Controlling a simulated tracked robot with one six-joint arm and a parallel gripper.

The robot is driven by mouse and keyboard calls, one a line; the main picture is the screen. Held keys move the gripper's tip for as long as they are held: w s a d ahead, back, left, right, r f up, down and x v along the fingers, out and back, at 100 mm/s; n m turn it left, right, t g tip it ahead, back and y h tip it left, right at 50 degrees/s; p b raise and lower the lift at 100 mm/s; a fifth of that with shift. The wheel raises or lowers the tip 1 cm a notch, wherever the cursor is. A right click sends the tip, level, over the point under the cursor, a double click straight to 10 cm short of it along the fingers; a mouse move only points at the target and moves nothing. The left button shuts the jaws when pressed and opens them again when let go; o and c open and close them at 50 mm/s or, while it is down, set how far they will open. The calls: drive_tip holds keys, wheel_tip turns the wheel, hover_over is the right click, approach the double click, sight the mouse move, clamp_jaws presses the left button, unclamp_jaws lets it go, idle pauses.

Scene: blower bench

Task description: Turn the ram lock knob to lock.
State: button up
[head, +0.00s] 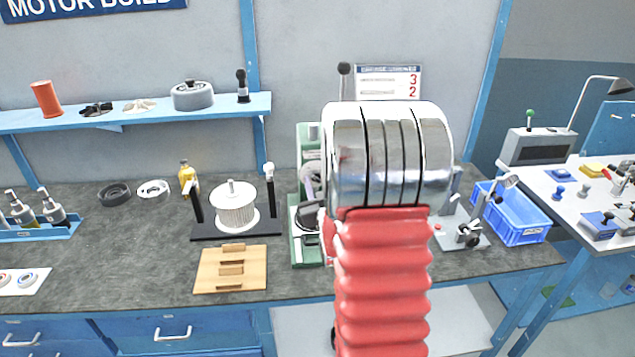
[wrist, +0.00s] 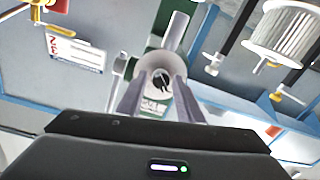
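A green press (head: 305,245) stands on the bench, largely hidden behind my arm in the head view. A pale grey wheel-like part (head: 312,172) shows on it. In the wrist view, the press's green body (wrist: 155,106) carries a white label. A light grey round part (wrist: 161,64) with a dark centre lies just beyond my fingertips; I cannot tell whether it is the ram lock knob. My gripper (wrist: 160,82) has its two fingers parted, pointing at this part, with nothing clearly held between them. Contact cannot be made out. My gripper is hidden in the head view.
Left of the press stand a white ribbed cylinder (head: 236,207) on a black stand and a wooden block (head: 230,268). A blue crate (head: 520,232) and a small lever fixture (head: 466,236) are on the right. A shelf (head: 140,112) runs along the wall. A sign (head: 388,82) hangs behind.

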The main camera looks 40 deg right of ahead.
drive_tip(key=c, duration=0.7)
drive_tip(key=shift+d, duration=0.15)
clamp_jaws()
